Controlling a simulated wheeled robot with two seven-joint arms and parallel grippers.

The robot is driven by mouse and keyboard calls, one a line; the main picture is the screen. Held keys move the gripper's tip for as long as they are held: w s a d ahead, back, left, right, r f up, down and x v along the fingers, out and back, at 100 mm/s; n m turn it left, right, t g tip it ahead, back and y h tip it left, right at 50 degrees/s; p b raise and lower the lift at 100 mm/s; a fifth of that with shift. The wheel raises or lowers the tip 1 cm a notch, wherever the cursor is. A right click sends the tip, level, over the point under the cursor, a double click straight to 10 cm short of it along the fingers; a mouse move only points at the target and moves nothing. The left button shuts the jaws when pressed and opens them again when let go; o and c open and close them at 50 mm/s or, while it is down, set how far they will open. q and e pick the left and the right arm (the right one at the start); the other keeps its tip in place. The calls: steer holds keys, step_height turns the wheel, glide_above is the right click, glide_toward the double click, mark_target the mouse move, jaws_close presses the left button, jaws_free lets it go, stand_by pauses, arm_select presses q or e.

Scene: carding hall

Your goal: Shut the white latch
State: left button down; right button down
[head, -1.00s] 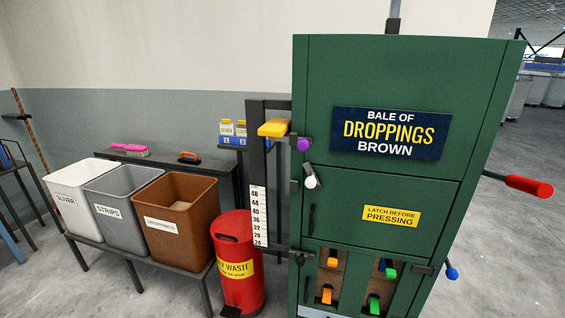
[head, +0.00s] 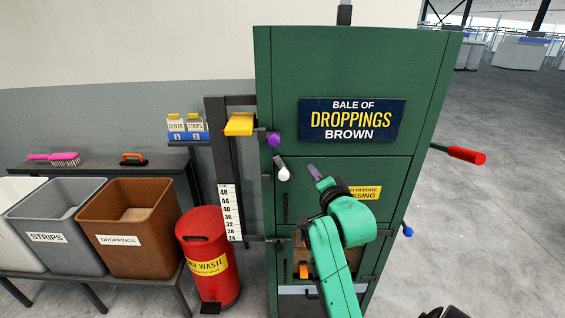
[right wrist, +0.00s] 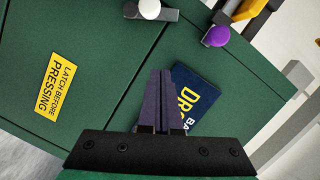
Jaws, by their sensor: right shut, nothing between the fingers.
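The white latch (head: 283,174) is a white round knob on a short grey lever at the left edge of the green press door. Its lever slants steeply, with the knob at the lower end. It also shows at the top of the right wrist view (right wrist: 150,9). My right gripper (head: 313,171) is in front of the door, just right of the knob in the head view and apart from it. Its dark fingers are together and empty, as the right wrist view (right wrist: 160,85) shows. My left gripper is not in view.
A purple knob (head: 274,140) and a yellow block (head: 240,124) are just above and left of the latch. A red-ended handle (head: 466,155) and blue knob (head: 408,231) stick out at the right. A red waste bin (head: 208,240) stands left of the press.

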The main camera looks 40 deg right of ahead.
mark_target(286, 158)
steer(key=p+x, duration=0.1)
steer(key=x, duration=0.3)
steer(key=p+x, duration=0.2)
steer(key=x, duration=0.3)
steer(key=shift+w+r, duration=0.2)
steer(key=w+a+f+p, duration=0.1)
steer(key=w+a+f, duration=0.1)
steer(key=shift+w+p, duration=0.3)
steer(key=shift+p, duration=0.1)
steer(key=shift+w+a+f, duration=0.1)
steer(key=shift+a+f, duration=0.05)
steer(key=shift+a, duration=0.3)
steer(key=shift+d+f, duration=0.1)
steer(key=shift+d, duration=0.1)
steer(key=shift+w, duration=0.1)
